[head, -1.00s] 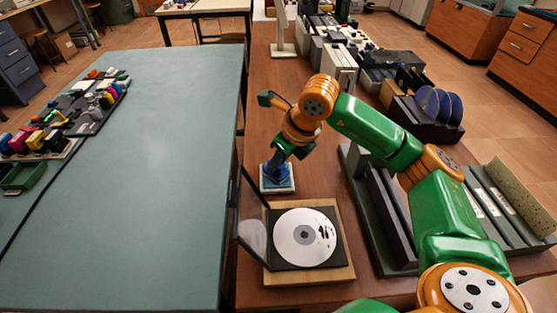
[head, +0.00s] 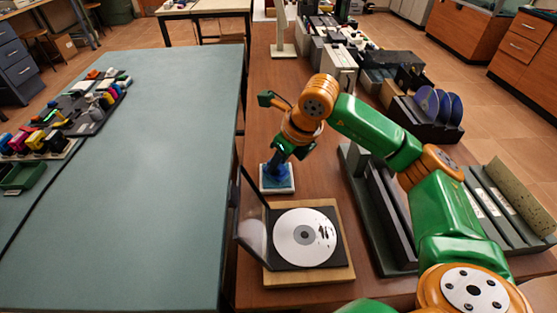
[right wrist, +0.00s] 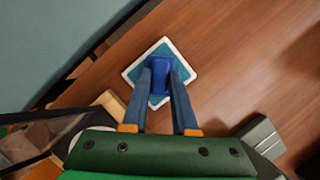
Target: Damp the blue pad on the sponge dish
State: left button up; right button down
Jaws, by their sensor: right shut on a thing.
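My right gripper (head: 275,167) is shut on the blue pad, just above the sponge dish. The blue pad (right wrist: 162,62) shows between my fingertips in the right wrist view. The sponge dish (head: 277,187) is a square white-rimmed dish with a blue-green surface on the brown table. In the right wrist view the dish (right wrist: 189,71) lies directly under the pad. I cannot tell for sure whether the pad touches the sponge. My left gripper is not in view.
An open disc case on a wooden board (head: 345,268) holds a white disc (head: 304,237) in front of the dish. Grey racks (head: 382,220) stand to the right. The teal table (head: 150,190) at left is mostly clear.

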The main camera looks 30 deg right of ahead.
notch_tip(320, 180, up, 7)
jog(key=p, duration=0.5)
jog(key=shift+r+p, duration=0.1)
jog(key=shift+p, duration=0.25)
